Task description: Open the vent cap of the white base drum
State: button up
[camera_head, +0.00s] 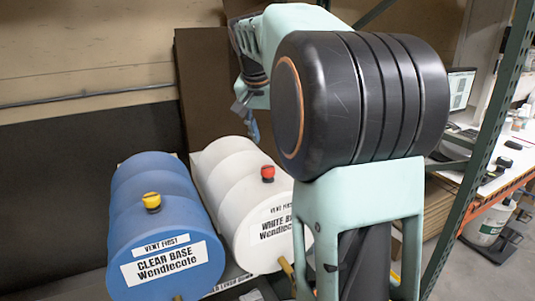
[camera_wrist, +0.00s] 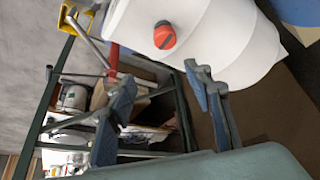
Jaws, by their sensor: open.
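The white base drum (camera_head: 228,180) lies on its side in the head view, with a "WHITE BASE" label on its front. Its red vent cap (camera_head: 267,173) sits on top near the front. In the wrist view the white drum (camera_wrist: 215,30) fills the upper middle, and the red cap (camera_wrist: 164,36) shows a dark slot or ridge across it. My gripper (camera_head: 249,118) hangs above and behind the cap in the head view. In the wrist view its fingers (camera_wrist: 160,92) are apart with nothing between them, and the cap lies beyond them, untouched.
A blue clear base drum (camera_head: 150,200) with a yellow cap (camera_head: 152,202) lies left of the white drum. A brown board (camera_head: 205,85) stands behind. A green rack post (camera_head: 490,150) and a cluttered bench (camera_head: 500,165) are at right. My arm covers much of the middle.

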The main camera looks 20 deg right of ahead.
aim_at(268, 168)
jog(key=shift+m, duration=0.3)
jog(key=x, duration=0.3)
jog(key=a+x, duration=0.1)
jog(key=x, duration=0.3)
jog(key=a+x, duration=0.1)
jog(key=x, duration=0.2)
jog(key=shift+a+f+p, duration=0.1)
jog(key=shift+f+p, duration=0.2)
jog(key=shift+f, duration=0.4)
jog(key=c, duration=1.2)
jog(key=shift+o, duration=0.2)
jog(key=shift+s, duration=0.1)
